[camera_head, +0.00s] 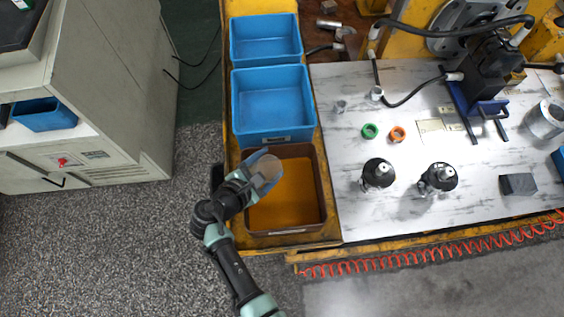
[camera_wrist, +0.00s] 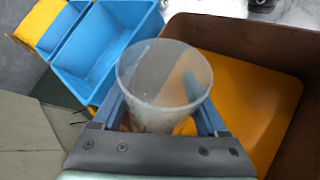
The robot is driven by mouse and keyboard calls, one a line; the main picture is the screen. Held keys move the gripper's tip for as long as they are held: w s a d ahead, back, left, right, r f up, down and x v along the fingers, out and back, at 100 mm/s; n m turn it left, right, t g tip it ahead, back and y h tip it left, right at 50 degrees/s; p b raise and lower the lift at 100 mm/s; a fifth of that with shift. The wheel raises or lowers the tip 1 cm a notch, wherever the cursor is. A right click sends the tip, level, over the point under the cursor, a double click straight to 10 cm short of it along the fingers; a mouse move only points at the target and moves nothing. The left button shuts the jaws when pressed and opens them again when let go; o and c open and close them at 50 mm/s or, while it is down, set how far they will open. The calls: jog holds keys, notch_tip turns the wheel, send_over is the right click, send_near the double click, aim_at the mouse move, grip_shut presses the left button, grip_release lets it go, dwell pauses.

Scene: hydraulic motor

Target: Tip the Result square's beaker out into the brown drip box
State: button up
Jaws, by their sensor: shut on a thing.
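My gripper (camera_head: 257,170) is shut on a clear, greyish beaker (camera_head: 268,168). It holds the beaker over the upper left part of the brown drip box (camera_head: 322,195). In the wrist view the beaker (camera_wrist: 145,85) sits between my blue fingers, with its round mouth in sight. It looks empty or nearly so, but I cannot tell for sure. The drip box wall (camera_wrist: 245,42) is right of the beaker there. The box has a yellow-orange bottom; I cannot tell whether that is liquid. The beaker's exact tilt is unclear.
Two blue bins (camera_head: 270,137) stand behind the drip box. A grey cabinet (camera_head: 110,90) stands at the left.

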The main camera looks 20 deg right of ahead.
dwell(0.3)
jog(key=shift+s+d+r+n+g+h+p, duration=0.4)
jog(key=shift+n+g+h+p, duration=0.15)
jog(key=shift+n+h, duration=0.2)
jog(key=shift+s+d+r+n+g+h, duration=0.15)
jog(key=shift+s+d+n+g+h, duration=0.35)
jog(key=shift+n+h, duration=0.45)
